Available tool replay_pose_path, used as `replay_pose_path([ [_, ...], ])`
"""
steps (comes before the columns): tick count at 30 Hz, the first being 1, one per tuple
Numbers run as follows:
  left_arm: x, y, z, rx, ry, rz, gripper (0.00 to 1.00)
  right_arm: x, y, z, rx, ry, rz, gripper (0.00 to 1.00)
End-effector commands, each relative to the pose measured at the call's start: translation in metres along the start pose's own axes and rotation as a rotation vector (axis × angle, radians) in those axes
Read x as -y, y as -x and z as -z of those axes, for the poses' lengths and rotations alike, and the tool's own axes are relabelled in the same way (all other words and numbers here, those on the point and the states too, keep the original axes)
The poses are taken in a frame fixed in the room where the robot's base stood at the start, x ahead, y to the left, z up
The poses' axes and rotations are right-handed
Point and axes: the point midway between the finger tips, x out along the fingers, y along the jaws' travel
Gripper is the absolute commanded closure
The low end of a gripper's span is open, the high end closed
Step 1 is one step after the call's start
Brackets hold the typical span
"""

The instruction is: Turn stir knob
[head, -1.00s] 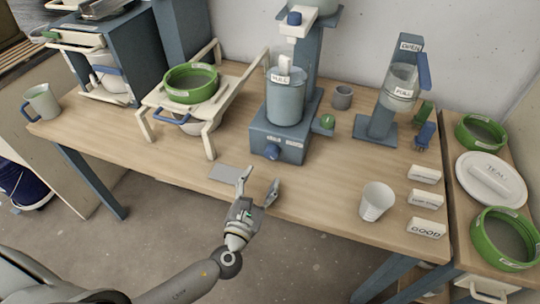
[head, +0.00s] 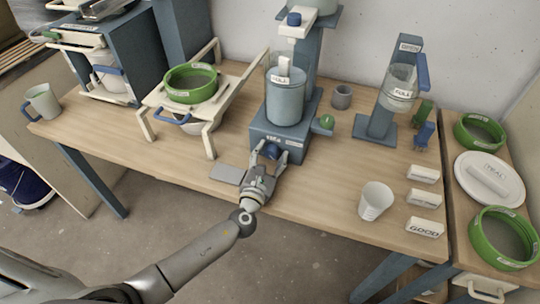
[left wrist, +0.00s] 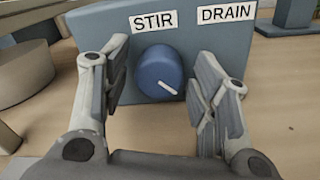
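The stir knob (left wrist: 160,73) is a round blue knob with a white pointer mark. It sits on the front of the blue-grey mixer base (head: 290,150), below labels reading STIR (left wrist: 153,20) and DRAIN (left wrist: 226,13). The pointer is aimed to the lower right in the left wrist view. My left gripper (left wrist: 164,90) is open, with one finger on each side of the knob and visible gaps to it. In the head view the left gripper (head: 268,155) reaches the knob at the mixer's front. My right gripper is not in view.
A grey plate (head: 226,174) lies left of my left gripper. A white cup (head: 375,201) stands to the right, near the table's front edge. A green knob (head: 325,122) sticks out at the mixer's right side. White label blocks (head: 424,198) lie further right.

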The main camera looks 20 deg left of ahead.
Motion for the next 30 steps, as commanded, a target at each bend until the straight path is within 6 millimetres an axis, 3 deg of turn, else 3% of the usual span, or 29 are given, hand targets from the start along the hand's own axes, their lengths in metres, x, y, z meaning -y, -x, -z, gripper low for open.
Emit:
replay_pose_path([
  [1,0.000,0.000,0.000,0.000,0.000,0.000,0.56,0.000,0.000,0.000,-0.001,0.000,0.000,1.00],
  [9,0.000,0.000,0.000,0.000,0.000,0.000,0.88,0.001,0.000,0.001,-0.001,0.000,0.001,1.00],
  [20,0.000,0.001,0.002,-0.002,0.067,0.000,0.88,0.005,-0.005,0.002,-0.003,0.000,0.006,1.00],
  [30,0.001,0.001,0.003,-0.009,0.328,0.003,0.88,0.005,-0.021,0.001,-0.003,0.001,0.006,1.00],
])
